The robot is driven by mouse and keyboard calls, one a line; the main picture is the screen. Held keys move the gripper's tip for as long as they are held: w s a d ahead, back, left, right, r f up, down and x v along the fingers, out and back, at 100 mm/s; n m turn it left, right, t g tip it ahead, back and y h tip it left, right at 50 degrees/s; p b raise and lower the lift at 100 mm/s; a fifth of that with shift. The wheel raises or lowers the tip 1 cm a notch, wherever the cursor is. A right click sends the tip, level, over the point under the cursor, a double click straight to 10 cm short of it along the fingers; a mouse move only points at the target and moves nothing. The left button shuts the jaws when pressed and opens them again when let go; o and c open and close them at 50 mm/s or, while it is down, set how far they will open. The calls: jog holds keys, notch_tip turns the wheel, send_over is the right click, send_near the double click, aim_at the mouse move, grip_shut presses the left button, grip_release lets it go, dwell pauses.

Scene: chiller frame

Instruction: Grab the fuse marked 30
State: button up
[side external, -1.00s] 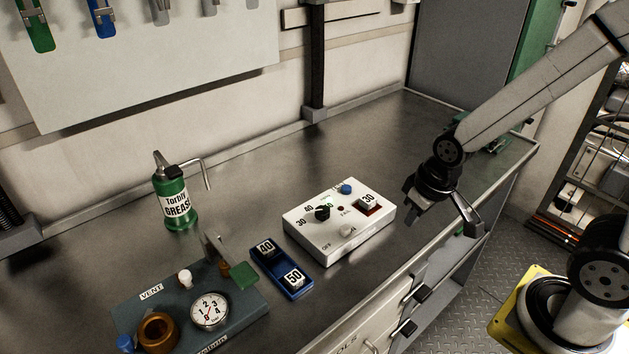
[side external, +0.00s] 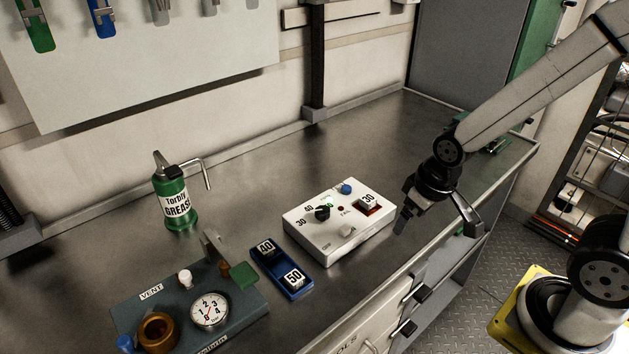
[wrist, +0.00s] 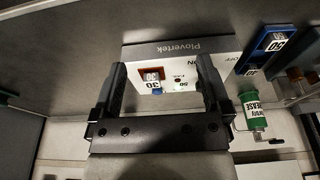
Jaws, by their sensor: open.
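The fuse marked 30 (side external: 368,201) is a small white block seated in a red-edged socket on the right part of the white tester box (side external: 330,242). In the wrist view the fuse (wrist: 152,75) shows between my fingers, nearer the left one. My gripper (side external: 438,222) is open and empty, to the right of the box and apart from the fuse. The wrist view shows the open gripper (wrist: 161,68) with its two dark fingers on either side of part of the box.
A blue tray (side external: 268,272) holds fuses marked 40 and 50, left of the box. A green grease can (side external: 174,200) stands behind it. A vent panel with a gauge (side external: 209,311) is at the front left. The bench behind the box is clear.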

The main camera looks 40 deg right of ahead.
jog(key=w+d+n+t, duration=0.1)
jog(key=w+d, duration=0.1)
jog(key=w, duration=0.1)
jog(key=w+d+n+t, duration=0.1)
jog(key=w+d+t, duration=0.1)
jog(key=w, duration=0.2)
jog(key=w+d+r+t, duration=0.1)
jog(key=w+d, duration=0.1)
jog(key=w, duration=0.1)
jog(key=shift+w+d+n+h, duration=0.25)
jog(key=shift+w+n+h, duration=0.15)
jog(key=w+d+n+t+y, duration=0.2)
jog(key=w+n+t+y, duration=0.15)
jog(key=w, duration=0.25)
jog(key=n+g+y, duration=0.6)
jog(key=n+y, duration=0.1)
jog(key=y, duration=0.2)
send_near(374, 197)
jog(key=a+f, duration=0.1)
jog(key=a, duration=0.1)
jog(key=shift+t+x, duration=0.25)
jog(key=shift+x, duration=1)
jog(key=shift+w+d+f, duration=0.1)
jog(key=shift+w+f, duration=0.05)
jog(key=shift+w, duration=0.05)
jog(key=shift+x, duration=2.6)
jog(key=shift+h, duration=0.25)
